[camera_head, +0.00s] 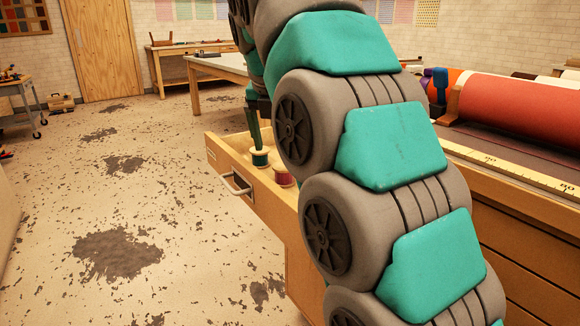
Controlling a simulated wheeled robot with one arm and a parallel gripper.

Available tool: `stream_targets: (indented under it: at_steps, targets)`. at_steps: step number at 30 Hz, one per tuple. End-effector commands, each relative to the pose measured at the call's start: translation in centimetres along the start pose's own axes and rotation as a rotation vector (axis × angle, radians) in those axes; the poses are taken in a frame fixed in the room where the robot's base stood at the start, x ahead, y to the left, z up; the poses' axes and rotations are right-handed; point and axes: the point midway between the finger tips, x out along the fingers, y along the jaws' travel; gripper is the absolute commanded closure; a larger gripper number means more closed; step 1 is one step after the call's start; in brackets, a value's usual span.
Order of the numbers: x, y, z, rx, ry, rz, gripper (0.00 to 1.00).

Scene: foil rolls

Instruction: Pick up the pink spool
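An open wooden drawer (262,197) juts out to the left from a workbench. A crimson-pink spool (282,178) with pale ends stands in it, partly hidden by my arm. A teal-green spool (260,158) stands just behind it and to the left. My gripper (256,143) is mostly hidden behind my arm. One dark green finger shows, pointing down, with its tip at or just above the teal-green spool in the picture. I cannot tell whether it touches that spool, or whether the gripper is open or shut.
The drawer's front has a metal handle (236,184). A large red roll (517,113) and a yellow ruler (520,172) lie on the bench at right. My arm blocks the middle of the view.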

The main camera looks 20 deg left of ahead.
Motion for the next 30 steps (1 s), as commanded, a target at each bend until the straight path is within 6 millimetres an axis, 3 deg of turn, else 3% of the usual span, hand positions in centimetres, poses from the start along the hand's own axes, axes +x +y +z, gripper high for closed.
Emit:
stream_targets:
  at_steps: [4, 11, 21, 29, 30]
  targets:
    - [1.9, 0.1, -0.3, -0.002, 0.003, 0.000, 0.06]
    - [3.1, -0.1, -0.2, -0.001, 0.003, -0.001, 0.06]
    - [7.2, -0.1, -0.3, -0.002, 0.004, -0.002, 0.06]
    - [7.4, -0.1, -0.2, 0.000, 0.001, -0.001, 0.06]
    - [7.4, -0.1, -0.2, 0.000, 0.001, 0.000, 0.11]
